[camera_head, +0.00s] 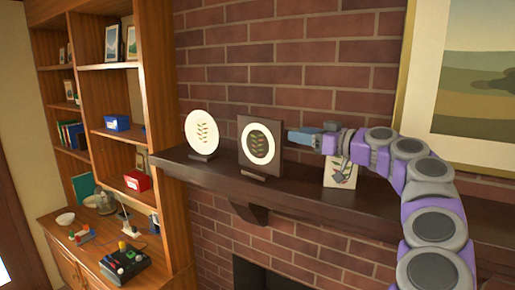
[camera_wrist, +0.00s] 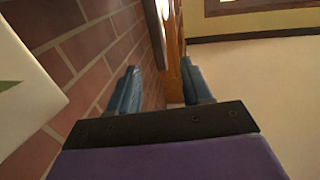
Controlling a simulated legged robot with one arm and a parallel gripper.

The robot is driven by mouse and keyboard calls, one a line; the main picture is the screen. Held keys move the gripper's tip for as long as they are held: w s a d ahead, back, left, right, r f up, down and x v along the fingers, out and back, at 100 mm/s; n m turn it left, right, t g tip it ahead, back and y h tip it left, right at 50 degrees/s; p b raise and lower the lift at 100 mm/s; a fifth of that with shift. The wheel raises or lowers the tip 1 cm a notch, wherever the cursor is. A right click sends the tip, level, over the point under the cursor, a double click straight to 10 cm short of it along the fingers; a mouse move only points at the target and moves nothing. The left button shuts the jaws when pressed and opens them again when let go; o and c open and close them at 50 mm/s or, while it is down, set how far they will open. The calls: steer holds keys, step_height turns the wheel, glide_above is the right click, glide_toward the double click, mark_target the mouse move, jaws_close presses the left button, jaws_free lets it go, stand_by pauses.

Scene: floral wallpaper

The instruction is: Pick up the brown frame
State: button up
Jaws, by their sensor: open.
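The brown frame (camera_head: 260,147) is square, with a pale oval and a dark leaf picture inside. It stands upright on a small stand on the dark mantel shelf. My gripper (camera_head: 291,137) is at its right edge in the head view, fingers pointing left toward it; contact cannot be told. In the wrist view the two blue fingers of my gripper (camera_wrist: 157,66) are spread apart. A narrow brown upright strip (camera_wrist: 156,35) shows beyond and between them, likely the frame seen edge-on. Nothing is clearly held.
A white round plate (camera_head: 202,132) stands left of the frame on the mantel (camera_head: 320,207). A leaf-picture card (camera_head: 341,171) stands to the right, below my arm. A brick wall (camera_head: 290,60) is close behind. A wooden bookcase (camera_head: 160,70) is at left.

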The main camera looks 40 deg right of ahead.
mark_target(283, 131)
steer(key=p+x, duration=0.1)
steer(key=x, duration=0.6)
steer(key=shift+d, duration=0.1)
steer(key=shift+w+a+p, duration=0.2)
steer(key=shift+w+p, duration=0.25)
steer(key=shift+w, duration=0.2)
steer(key=p+x, duration=0.1)
steer(key=x, duration=0.3)
steer(key=shift+w, duration=0.1)
steer(key=shift+c, duration=0.2)
jaws_close()
stand_by(0.4)
